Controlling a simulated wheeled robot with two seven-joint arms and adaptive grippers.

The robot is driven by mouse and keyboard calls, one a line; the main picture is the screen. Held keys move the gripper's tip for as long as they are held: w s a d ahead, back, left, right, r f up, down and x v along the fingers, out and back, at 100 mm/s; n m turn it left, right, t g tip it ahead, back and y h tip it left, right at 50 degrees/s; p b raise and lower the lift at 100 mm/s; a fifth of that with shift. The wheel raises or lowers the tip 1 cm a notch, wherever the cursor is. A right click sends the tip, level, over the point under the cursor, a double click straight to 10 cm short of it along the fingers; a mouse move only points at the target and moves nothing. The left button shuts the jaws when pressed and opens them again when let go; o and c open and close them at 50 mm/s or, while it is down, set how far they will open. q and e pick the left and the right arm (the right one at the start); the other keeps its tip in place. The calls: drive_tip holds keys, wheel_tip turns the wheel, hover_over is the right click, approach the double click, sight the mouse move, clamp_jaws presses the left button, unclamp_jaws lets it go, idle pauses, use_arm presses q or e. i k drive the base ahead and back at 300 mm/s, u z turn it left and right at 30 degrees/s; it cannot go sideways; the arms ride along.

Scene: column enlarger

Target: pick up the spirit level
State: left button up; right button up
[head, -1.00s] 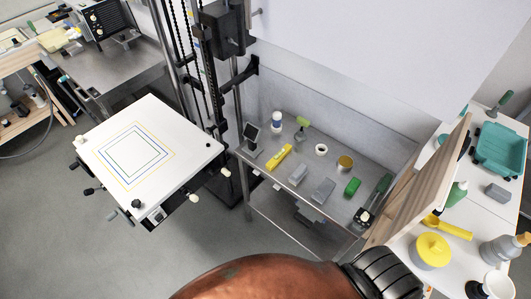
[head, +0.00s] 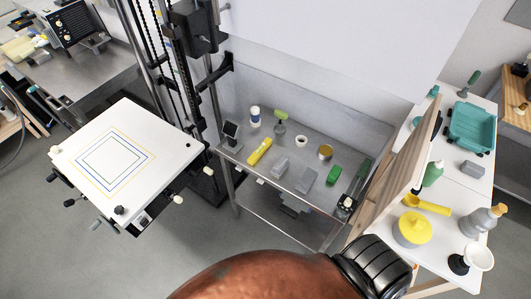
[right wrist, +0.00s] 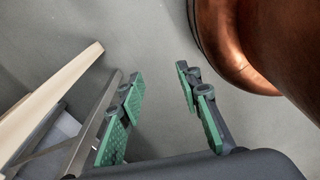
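The yellow spirit level (head: 260,151) lies on the grey metal side table (head: 246,172), towards its left end, between a small dark-screened device (head: 230,131) and a grey block (head: 280,166). Nothing holds it. In the right wrist view my right gripper (right wrist: 158,85) is open, its green-padded fingers apart with only grey floor between them. The spirit level is not in that view. My left gripper is in neither current view.
The white enlarger baseboard (head: 125,155) is to the left.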

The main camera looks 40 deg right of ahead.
sight(256, 155)
drive_tip(key=k, duration=0.45)
drive_tip(key=u, duration=1.1)
drive_tip(key=i, duration=2.4)
drive_tip(key=z, duration=3)
